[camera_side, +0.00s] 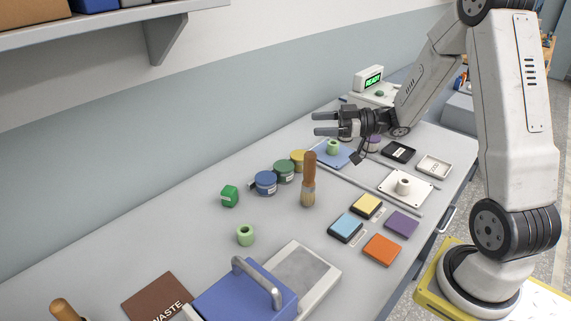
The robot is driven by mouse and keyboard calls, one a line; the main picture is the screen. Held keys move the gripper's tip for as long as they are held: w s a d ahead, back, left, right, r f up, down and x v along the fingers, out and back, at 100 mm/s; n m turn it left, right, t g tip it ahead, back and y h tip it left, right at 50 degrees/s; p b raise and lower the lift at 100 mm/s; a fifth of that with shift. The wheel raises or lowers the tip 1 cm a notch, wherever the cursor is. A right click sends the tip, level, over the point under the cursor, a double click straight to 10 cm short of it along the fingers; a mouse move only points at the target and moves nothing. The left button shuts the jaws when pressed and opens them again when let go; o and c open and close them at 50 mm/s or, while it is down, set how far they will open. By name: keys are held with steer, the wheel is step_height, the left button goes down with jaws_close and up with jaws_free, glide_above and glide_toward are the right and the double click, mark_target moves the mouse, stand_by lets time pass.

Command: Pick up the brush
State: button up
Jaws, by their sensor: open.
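The brush (308,181) stands upright on the grey bench near the middle of the side view, its brown wooden handle up and its pale bristles down. My gripper (315,124) is open and empty. It points left, above the blue plate (338,158) that carries a green bobbin (333,147). In the picture the gripper is above and behind the brush, apart from it.
Blue (265,183), green (284,171) and yellow (298,157) jars stand left of the brush. Coloured pads (382,250) sit right. A blue block with a handle (238,298) is in front.

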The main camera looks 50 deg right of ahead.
mark_target(309, 180)
steer(key=shift+y, duration=0.5)
steer(key=shift+s+f, duration=0.25)
steer(key=shift+f, duration=1)
steer(key=shift+s+f, duration=0.2)
steer(key=shift+f, duration=1.05)
step_height(309, 180, down, 6)
steer(key=shift+f, duration=0.15)
steer(key=shift+f+x, duration=0.2)
steer(key=shift+x, duration=1.05)
steer(key=shift+f+x, duration=0.2)
steer(key=shift+x, duration=1.05)
jaws_close()
